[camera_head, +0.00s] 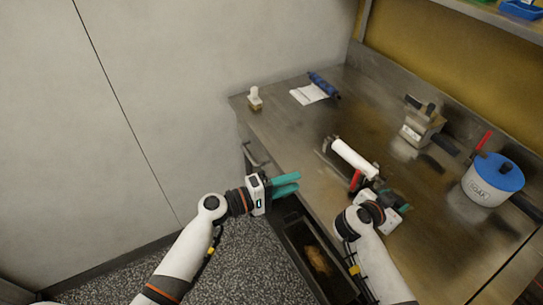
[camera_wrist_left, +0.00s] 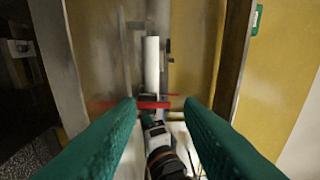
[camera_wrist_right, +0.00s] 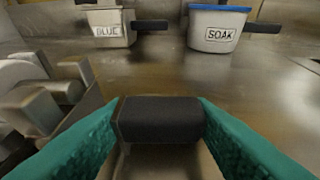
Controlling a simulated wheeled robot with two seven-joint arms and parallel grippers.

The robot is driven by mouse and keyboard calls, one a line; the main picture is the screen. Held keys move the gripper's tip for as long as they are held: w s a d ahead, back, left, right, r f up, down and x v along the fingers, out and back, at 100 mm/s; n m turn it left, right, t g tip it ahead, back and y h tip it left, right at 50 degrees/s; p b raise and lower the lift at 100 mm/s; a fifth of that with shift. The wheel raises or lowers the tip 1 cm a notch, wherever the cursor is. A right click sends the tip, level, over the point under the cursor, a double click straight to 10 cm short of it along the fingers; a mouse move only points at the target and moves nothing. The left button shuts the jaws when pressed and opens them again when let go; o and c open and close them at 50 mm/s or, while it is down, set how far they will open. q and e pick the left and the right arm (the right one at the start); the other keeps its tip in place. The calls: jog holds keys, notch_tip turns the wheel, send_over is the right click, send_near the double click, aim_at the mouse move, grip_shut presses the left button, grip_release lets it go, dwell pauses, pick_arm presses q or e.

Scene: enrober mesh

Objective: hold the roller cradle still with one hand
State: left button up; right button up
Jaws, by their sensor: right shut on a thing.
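The roller cradle (camera_head: 327,146) stands on the steel bench and carries a white roller (camera_head: 355,158) with a red part near its front end. The roller (camera_wrist_left: 152,65) also shows in the left wrist view, with a red bar (camera_wrist_left: 150,104) across its near end. My right gripper (camera_head: 398,205) is at the near right end of the cradle. In the right wrist view its teal fingers are shut on a dark block-shaped grip (camera_wrist_right: 160,120), with grey metal parts at the left. My left gripper (camera_head: 287,185) is open and empty, in front of the bench edge, apart from the cradle.
A blue-lidded pot labelled SOAK (camera_head: 492,178) stands at the right, and a metal pot (camera_head: 420,127) with a dark handle behind the cradle. A blue roll (camera_head: 323,85), white cloth (camera_head: 308,94) and small white-topped object (camera_head: 254,97) are at the far left. An open drawer (camera_head: 318,262) lies below the bench.

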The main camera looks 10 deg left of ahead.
pick_arm(q)
jog(key=w+a+n+t+y, duration=0.1)
jog(key=w+a, duration=0.4)
jog(key=w, duration=0.3)
jog(key=shift+a+n+t+y, duration=0.3)
jog(key=shift+a+t, duration=0.1)
jog(key=shift+c, duration=0.2)
jog(key=shift+s+d+f, duration=0.1)
jog(key=shift+d, duration=0.05)
jog(key=shift+c, duration=1.4)
jog(key=shift+m+g+h, duration=0.8)
jog(key=shift+g, duration=0.1)
jog(key=s+d, duration=0.4)
jog(key=s, duration=0.1)
jog(key=s+d, duration=0.2)
jog(key=s, duration=0.1)
jog(key=shift+s+d, duration=0.2)
jog(key=shift+d, duration=0.15)
grip_shut()
jog(key=x, duration=0.9)
jog(key=shift+w+d, duration=0.2)
jog(key=shift+d, duration=0.1)
jog(key=shift+s+d, duration=0.25)
jog(key=shift+d, duration=0.95)
jog(key=shift+s+d, duration=0.15)
jog(key=shift+d, duration=0.5)
